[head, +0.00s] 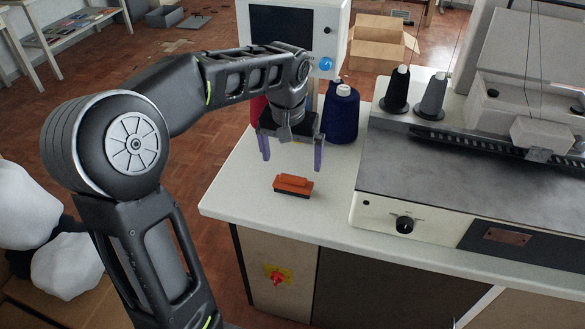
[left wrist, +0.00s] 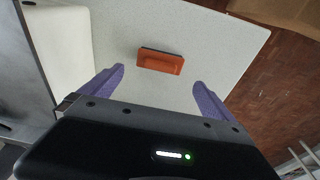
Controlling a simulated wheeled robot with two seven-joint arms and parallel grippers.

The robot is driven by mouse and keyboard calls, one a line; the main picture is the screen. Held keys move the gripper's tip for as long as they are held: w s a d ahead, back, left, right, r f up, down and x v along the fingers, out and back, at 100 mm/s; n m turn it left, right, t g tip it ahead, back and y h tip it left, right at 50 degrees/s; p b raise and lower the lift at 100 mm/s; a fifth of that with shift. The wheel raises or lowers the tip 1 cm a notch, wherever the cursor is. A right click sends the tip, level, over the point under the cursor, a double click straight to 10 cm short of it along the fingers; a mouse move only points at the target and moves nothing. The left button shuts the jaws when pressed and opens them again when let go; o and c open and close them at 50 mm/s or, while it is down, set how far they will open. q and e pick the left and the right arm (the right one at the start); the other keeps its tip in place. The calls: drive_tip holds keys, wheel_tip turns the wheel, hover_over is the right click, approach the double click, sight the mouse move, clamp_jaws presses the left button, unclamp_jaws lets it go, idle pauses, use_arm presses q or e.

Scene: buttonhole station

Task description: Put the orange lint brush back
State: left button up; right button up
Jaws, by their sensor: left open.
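The orange lint brush (head: 293,186) lies on the white worktop, close to its front left part, with a dark lower edge showing. It also shows in the left wrist view (left wrist: 161,61), lying between and beyond the fingertips. My left gripper (head: 291,158) is above the worktop, a little behind and above the brush. Its two purple fingers are spread wide with nothing between them, and they show in the left wrist view (left wrist: 158,80) too. They do not touch the brush. My right gripper is in neither view.
The white worktop (head: 240,197) is clear around the brush. A grey machine (head: 450,165) with dark thread cones (head: 431,97) stands to the right. A dark blue yarn cone (head: 341,112) and a machine with a screen (head: 292,30) stand behind my gripper. A red cone is partly hidden.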

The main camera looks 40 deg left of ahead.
use_arm(q)
drive_tip(key=r, duration=0.3)
drive_tip(key=shift+s+d+r, duration=0.1)
drive_tip(key=shift+s, duration=0.15)
idle(1.6)
